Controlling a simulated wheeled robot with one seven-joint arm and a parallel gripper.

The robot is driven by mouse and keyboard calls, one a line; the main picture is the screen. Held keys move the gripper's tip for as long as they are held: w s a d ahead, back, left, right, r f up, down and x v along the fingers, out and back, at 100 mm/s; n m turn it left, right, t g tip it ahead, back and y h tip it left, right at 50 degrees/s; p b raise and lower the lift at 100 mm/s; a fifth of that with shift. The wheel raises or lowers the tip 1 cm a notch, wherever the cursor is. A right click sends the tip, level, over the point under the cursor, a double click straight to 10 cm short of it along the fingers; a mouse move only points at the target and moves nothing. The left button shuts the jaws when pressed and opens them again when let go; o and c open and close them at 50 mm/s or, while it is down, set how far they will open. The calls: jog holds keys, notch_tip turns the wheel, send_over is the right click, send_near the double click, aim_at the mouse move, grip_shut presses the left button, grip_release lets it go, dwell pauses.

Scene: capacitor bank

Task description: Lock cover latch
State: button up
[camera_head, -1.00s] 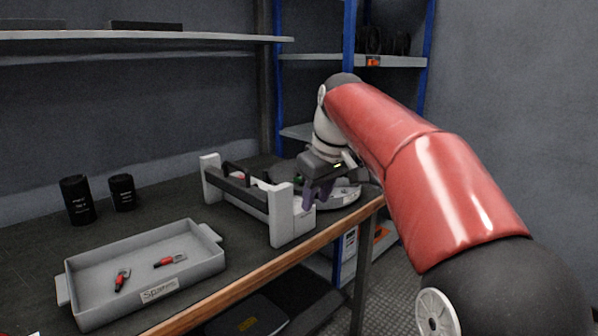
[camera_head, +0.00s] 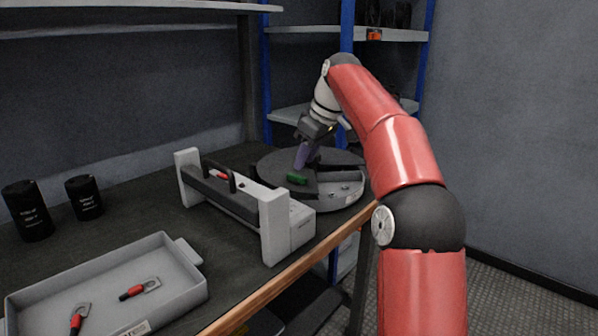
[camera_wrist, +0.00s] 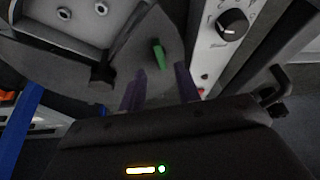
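The green latch (camera_head: 297,178) sits on a dark cover piece on top of the round grey unit (camera_head: 345,200). In the wrist view the green latch (camera_wrist: 158,55) is a small upright bar just beyond my fingertips, between their lines. My gripper (camera_head: 302,160) has purple fingers pointing down over the cover, close to the latch. In the wrist view my gripper (camera_wrist: 160,82) is open, with a clear gap and nothing between the fingers. Whether a finger touches the cover cannot be told.
A grey holder with a black handle (camera_head: 275,225) stands to the left of the round unit. A grey tray (camera_head: 195,275) with two red-handled parts is at the front left. Two black cylinders (camera_head: 85,197) stand behind it.

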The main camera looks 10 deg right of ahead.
aim_at(298, 176)
jog(key=b+x, duration=0.1)
jog(key=x, duration=0.3)
jog(key=shift+a+f, duration=0.1)
jog(key=shift+f, duration=0.3)
jog(key=shift+c, duration=0.3)
grip_shut()
jog(key=shift+r, duration=0.1)
